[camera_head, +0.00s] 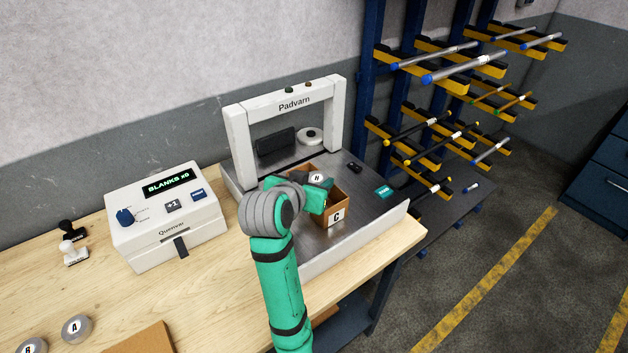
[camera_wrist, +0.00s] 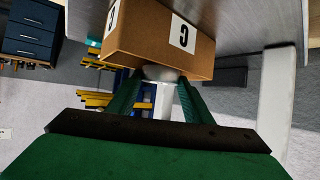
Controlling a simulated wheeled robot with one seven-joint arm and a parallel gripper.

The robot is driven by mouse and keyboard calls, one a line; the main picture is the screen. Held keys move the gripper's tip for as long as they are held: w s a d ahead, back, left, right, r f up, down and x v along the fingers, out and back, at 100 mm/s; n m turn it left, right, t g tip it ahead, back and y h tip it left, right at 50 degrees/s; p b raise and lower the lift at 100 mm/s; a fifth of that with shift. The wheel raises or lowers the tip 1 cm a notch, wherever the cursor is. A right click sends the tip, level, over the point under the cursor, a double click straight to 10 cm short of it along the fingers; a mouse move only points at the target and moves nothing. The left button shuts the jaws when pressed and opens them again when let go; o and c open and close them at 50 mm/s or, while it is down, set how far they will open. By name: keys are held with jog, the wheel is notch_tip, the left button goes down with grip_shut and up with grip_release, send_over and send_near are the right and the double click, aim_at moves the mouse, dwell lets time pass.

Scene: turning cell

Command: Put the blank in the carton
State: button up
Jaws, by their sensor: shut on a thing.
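In the wrist view the grey blank (camera_wrist: 160,73) sits between my two fingers, against the carton's edge in the picture and partly hidden by the carton.
The white Padvarn frame (camera_head: 237,137) rises behind the carton. Left of it stands the Quenvar box (camera_head: 165,225), reading BLANKS x0. A bar rack (camera_head: 440,100) stands at right.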

jog(key=shift+f, duration=0.6)
jog(key=o, duration=0.9)
jog(key=shift+c, duration=0.2)
jog(key=shift+r, duration=0.6)
jog(key=v, duration=1.2)
